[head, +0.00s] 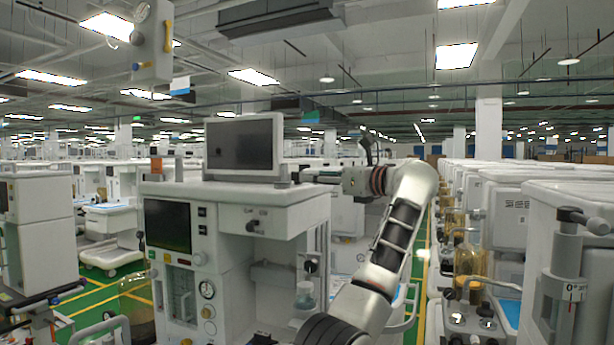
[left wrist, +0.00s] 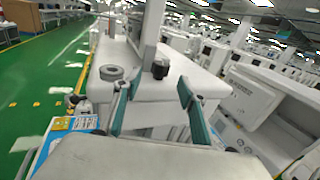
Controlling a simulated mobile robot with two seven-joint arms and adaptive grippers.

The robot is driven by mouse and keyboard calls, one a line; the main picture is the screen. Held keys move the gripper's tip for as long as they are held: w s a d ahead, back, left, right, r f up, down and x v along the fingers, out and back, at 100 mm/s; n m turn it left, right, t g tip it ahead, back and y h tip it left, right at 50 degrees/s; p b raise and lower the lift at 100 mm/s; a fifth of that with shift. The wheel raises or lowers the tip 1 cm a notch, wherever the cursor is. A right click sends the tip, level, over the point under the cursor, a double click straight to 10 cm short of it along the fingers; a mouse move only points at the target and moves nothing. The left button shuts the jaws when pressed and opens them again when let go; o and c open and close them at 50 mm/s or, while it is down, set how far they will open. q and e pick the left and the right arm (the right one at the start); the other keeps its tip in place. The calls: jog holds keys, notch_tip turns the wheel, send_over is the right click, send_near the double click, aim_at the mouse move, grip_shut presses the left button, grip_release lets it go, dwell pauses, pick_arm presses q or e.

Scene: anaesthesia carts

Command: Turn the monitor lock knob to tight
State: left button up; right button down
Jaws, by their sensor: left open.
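The monitor (head: 240,147) stands on top of the anaesthesia cart (head: 235,192) in the head view, its dark screen towards me. My left gripper (head: 308,175) reaches in from the right, level with the cart top, just right of the monitor's foot. In the left wrist view, a black ribbed knob (left wrist: 160,68) sits by a grey post (left wrist: 151,35) on the white top. My left gripper (left wrist: 153,87) is open there, with the knob ahead of and between its teal fingers, apparently not touched. The knob cannot be made out in the head view. My right gripper is out of view.
A grey round disc (left wrist: 111,73) lies on the white top, left of the knob. Another cart (head: 572,250) with a clamp stands close at the right. More carts line the left side, with green floor between.

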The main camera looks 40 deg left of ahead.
aim_at(304, 186)
pick_arm(q)
jog(key=shift+w+a+p, duration=0.15)
jog(key=shift+a+p, duration=0.05)
jog(key=shift+a, duration=1.2)
jog(key=shift+w+a+p, duration=0.1)
jog(key=shift+a+p, duration=0.05)
jog(key=shift+a, duration=1.25)
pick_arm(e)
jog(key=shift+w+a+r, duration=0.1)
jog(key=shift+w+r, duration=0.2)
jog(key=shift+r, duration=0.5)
